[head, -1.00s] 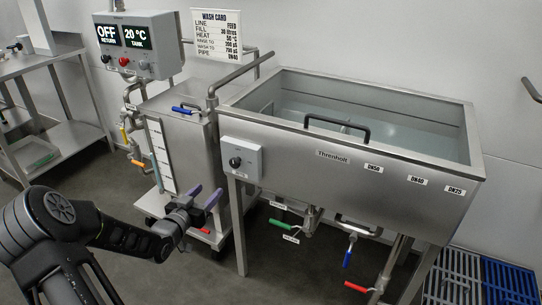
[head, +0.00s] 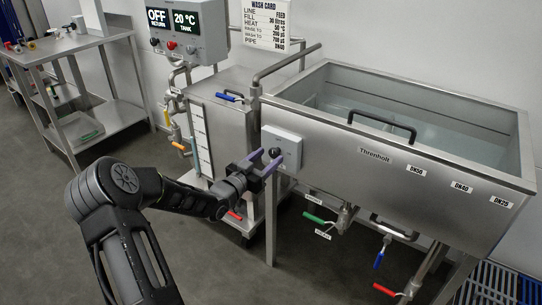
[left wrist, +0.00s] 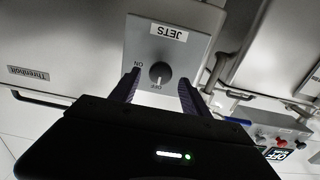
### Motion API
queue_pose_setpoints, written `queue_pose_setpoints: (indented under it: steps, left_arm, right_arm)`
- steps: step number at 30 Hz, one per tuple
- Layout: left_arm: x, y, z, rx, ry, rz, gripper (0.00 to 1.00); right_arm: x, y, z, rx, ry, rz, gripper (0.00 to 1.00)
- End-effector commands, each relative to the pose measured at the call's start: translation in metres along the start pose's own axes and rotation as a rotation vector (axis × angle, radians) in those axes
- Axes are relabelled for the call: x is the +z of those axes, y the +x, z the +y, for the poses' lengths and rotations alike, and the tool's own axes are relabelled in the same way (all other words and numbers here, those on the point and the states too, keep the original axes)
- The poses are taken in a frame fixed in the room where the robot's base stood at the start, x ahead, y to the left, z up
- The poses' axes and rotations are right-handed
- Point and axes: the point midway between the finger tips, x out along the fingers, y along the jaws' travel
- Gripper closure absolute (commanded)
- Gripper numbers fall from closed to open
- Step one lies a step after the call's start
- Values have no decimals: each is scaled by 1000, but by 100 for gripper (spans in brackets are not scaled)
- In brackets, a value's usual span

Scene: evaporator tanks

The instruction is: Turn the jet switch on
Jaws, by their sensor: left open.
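The jet switch is a dark round knob (left wrist: 159,72) on a light grey box (left wrist: 182,40) labelled JETS, with ON and OFF marks; the left wrist view shows it upside down. In that view the knob's white line points towards OFF. In the head view the knob (head: 274,153) and its box (head: 291,148) sit on the front left of the steel tank (head: 400,165). My left gripper (head: 265,163) is open, its purple fingers on either side of the knob. In the left wrist view the fingers (left wrist: 159,88) appear apart from the knob. My right gripper is not in view.
A smaller steel tank (head: 232,125) with a blue-handled lid stands left of the wash tank. Green (head: 314,218), blue (head: 379,258) and red (head: 384,290) valve handles hang below the wash tank. A control box (head: 187,32) reads OFF and 20 °C. Open floor lies at the left.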

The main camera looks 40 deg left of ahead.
Motion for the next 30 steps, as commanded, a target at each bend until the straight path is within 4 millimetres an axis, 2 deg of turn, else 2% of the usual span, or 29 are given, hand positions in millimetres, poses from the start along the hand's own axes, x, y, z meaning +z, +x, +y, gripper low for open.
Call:
queue_pose_setpoints:
  steps: [3,6,14,30]
  left_arm:
    - [0,15,0,0,-1,1,46]
    - [1,21,0,-1,-1,-1,46]
    - [0,22,0,-1,0,-1,46]
    - [0,22,0,-1,0,-1,88]
  right_arm:
    - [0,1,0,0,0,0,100]
    - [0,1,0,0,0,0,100]
    - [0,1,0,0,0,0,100]
    - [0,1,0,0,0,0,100]
